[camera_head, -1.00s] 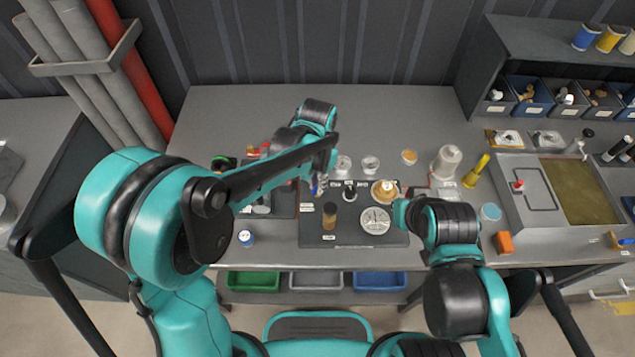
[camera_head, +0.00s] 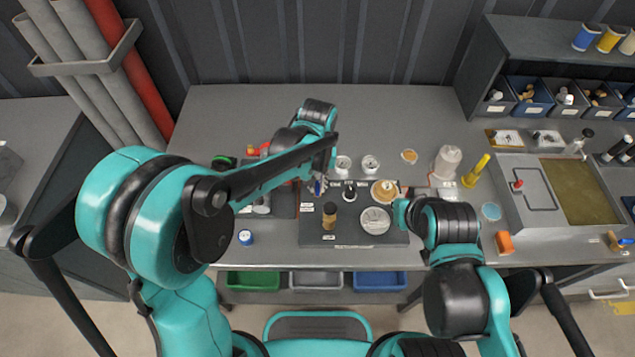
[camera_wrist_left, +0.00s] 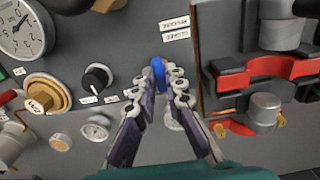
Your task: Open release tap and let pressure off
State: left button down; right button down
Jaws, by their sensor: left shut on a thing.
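The release tap appears to be the blue handle (camera_wrist_left: 158,75) on the dark panel (camera_head: 318,238). It stands between the fingertips of my left gripper (camera_wrist_left: 165,85), which is shut on it. In the head view the left gripper (camera_head: 319,186) is small and partly hidden by its arm, with a bit of blue showing at its tips. A round white pressure gauge (camera_head: 375,220) sits on the panel and also shows at the top left of the wrist view (camera_wrist_left: 22,28). The right arm hangs over the panel's right edge; its fingers do not show clearly.
A black knob (camera_wrist_left: 97,77) and a brass-coloured round part (camera_wrist_left: 45,94) lie left of the fingers in the wrist view. A red clamp-like part (camera_wrist_left: 265,70) is on the right. An upright brown cylinder (camera_head: 329,215) stands near the panel's front.

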aim_at(318, 187)
dwell(0.5)
pick_arm(q)
jog(key=c, duration=1.6)
grip_release()
notch_tip(318, 187, up, 12)
